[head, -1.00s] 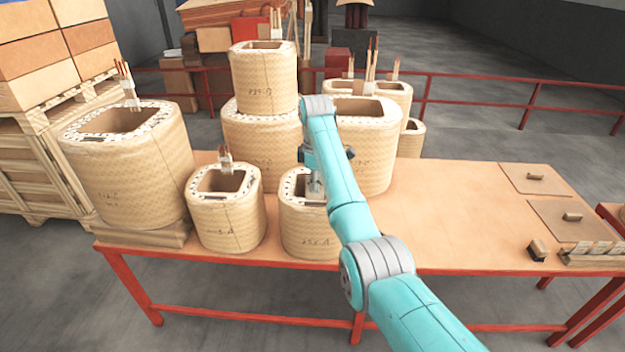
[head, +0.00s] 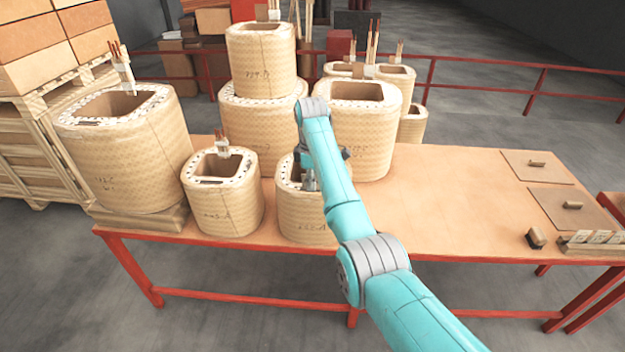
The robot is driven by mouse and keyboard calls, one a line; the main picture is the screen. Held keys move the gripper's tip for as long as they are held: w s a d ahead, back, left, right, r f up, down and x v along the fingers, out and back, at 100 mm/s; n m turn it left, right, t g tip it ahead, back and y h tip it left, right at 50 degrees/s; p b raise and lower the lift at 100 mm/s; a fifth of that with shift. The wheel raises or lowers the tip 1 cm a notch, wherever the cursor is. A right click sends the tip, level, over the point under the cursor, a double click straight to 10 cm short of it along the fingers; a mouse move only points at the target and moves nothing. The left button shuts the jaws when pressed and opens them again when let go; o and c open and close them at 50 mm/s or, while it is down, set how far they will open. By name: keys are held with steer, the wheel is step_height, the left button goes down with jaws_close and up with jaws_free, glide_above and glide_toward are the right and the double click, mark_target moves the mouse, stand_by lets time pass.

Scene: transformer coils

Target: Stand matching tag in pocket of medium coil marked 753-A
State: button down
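A tan coil (head: 300,215) stands at the front middle of the table. Its front marking ends in "A", but the digits are too blurred to read surely. My gripper (head: 309,184) points down at the top opening of this coil, at its right side. My arm hides part of the coil's rim and most of the fingers. I cannot tell whether the gripper is open or shut, and no tag shows clearly in it. Another coil of similar size (head: 228,205) stands to the left, with a blurred marking. Several pale tags (head: 598,237) stand in a holder at the far right.
A large coil (head: 130,160) stands at the left on a base. Behind are a two-coil stack (head: 262,62) and another large coil (head: 362,135). A small dark block (head: 536,238) and two flat boards (head: 572,207) lie at right. The table's (head: 450,215) right-centre is clear.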

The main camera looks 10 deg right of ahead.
steer(key=c, duration=1.2)
jaws_free()
steer(key=shift+c, duration=0.2)
steer(key=shift+r, duration=0.1)
step_height(320, 180, up, 7)
steer(key=shift+r, duration=0.15)
steer(key=shift+s, duration=0.1)
